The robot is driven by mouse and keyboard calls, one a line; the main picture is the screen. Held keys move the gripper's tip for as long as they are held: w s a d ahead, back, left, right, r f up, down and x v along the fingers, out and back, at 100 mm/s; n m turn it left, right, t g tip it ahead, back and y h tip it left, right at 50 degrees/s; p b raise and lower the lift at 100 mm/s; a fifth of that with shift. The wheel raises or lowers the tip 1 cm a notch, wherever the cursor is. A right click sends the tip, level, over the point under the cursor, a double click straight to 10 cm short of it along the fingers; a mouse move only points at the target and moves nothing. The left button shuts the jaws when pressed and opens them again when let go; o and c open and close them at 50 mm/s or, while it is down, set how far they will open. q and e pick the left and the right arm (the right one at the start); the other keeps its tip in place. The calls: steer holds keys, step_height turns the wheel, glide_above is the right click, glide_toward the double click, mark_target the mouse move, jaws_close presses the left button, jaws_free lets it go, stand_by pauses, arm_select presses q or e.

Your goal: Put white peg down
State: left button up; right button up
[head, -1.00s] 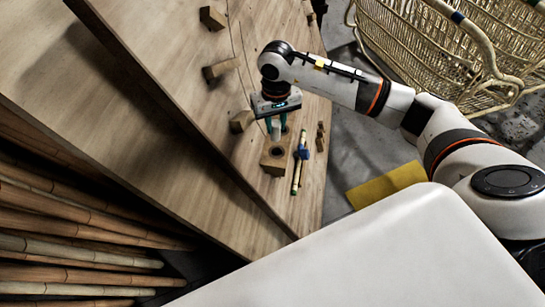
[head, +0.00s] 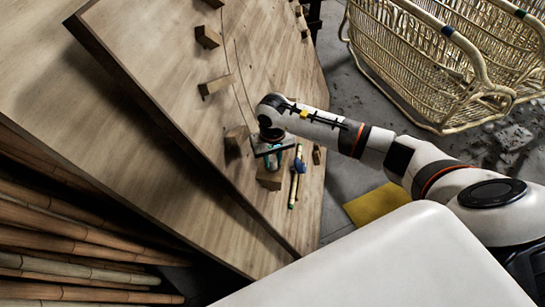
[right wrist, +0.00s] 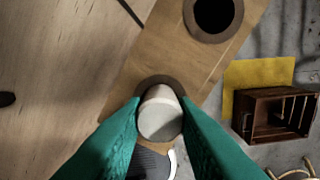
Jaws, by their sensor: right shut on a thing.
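My right gripper (head: 273,160) is low over a wooden block (head: 268,180) near the right edge of the big wooden board. In the right wrist view its green fingers (right wrist: 160,118) are shut on the white peg (right wrist: 160,120), whose round pale end faces the camera. The peg lines up with a dark-rimmed hole of the wooden block (right wrist: 165,60); I cannot tell how deep it sits in it. A second dark-rimmed hole (right wrist: 213,14) in the block is empty. My left gripper is not in view.
A bamboo-coloured stick with a blue clip (head: 297,175) lies just right of the block. Several small wooden blocks (head: 216,86) stand along a curved line on the board (head: 170,90). A rattan basket (head: 430,70) and a yellow sheet (head: 375,203) are to the right.

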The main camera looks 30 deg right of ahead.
mark_target(273, 159)
steer(key=shift+f, duration=0.15)
steer(key=o, duration=1)
steer(key=shift+c, duration=0.2)
steer(key=shift+r, duration=0.25)
step_height(273, 159, up, 12)
steer(key=shift+b, duration=0.3)
steer(key=shift+s+f, duration=0.1)
steer(key=shift+f, duration=0.05)
